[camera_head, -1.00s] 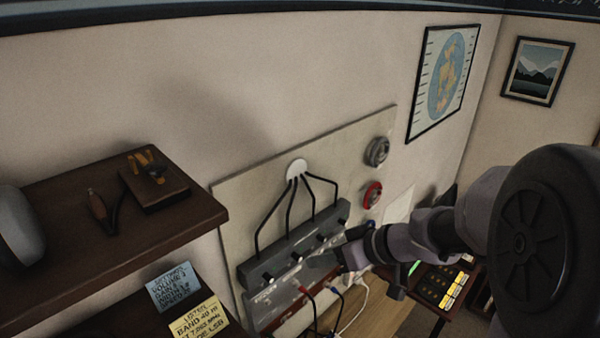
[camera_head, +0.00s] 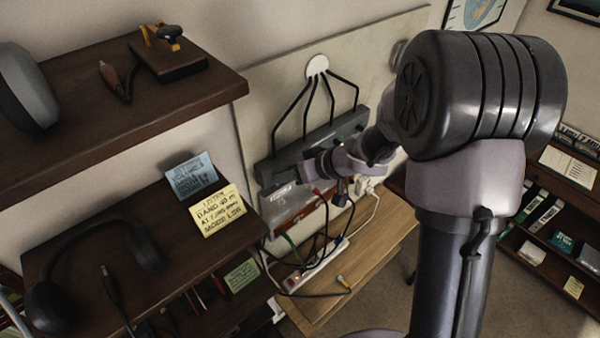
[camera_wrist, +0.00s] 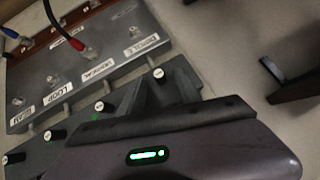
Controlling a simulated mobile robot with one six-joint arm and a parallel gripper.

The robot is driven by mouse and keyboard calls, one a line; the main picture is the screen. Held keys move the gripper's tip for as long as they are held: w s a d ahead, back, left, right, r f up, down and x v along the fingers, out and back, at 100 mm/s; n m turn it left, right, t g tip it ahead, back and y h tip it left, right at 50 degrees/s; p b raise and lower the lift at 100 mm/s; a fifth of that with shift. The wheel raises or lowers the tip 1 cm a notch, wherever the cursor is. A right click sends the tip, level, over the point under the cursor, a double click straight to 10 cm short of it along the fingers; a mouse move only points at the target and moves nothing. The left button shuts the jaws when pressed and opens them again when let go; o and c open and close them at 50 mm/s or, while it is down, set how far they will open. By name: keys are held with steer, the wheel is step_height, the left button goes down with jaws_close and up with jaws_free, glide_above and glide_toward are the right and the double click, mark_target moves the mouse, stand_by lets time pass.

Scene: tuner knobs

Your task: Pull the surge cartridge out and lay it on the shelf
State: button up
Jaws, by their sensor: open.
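I cannot pick out the surge cartridge for certain in either view. In the head view my gripper (camera_head: 312,167) is in front of the dark wall unit (camera_head: 318,139) and hides part of it. In the wrist view my gripper's dark jaw parts (camera_wrist: 160,97) overlap the row of black knobs or plugs; nothing shows held. The dark upper shelf (camera_head: 130,115) stands at the left, bearing headphones or a speaker, a small brown tool and a key on a block. A lower dark shelf (camera_head: 85,215) is beneath it.
Black cables run from a white wall disc (camera_head: 317,66) down to the unit. Loose cables and a power strip (camera_head: 318,262) lie on a wooden bench (camera_head: 365,250). Blue and yellow notes (camera_head: 217,210) stand on the lower shelf. A dark block (camera_wrist: 295,75) shows right in the wrist view.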

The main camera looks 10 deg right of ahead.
jaws_close()
steer(key=shift+s+d, duration=0.1)
steer(key=shift+s, duration=0.05)
steer(key=shift+s+d+p, duration=0.15)
steer(key=shift+s+d, duration=0.35)
steer(key=shift+s, duration=0.25)
steer(key=shift+s+d+p, duration=0.2)
steer(key=shift+s+d, duration=0.3)
steer(key=shift+s, duration=0.3)
steer(key=shift+s+d+p, duration=0.15)
steer(key=shift+s+d, duration=0.35)
steer(key=shift+s, duration=0.25)
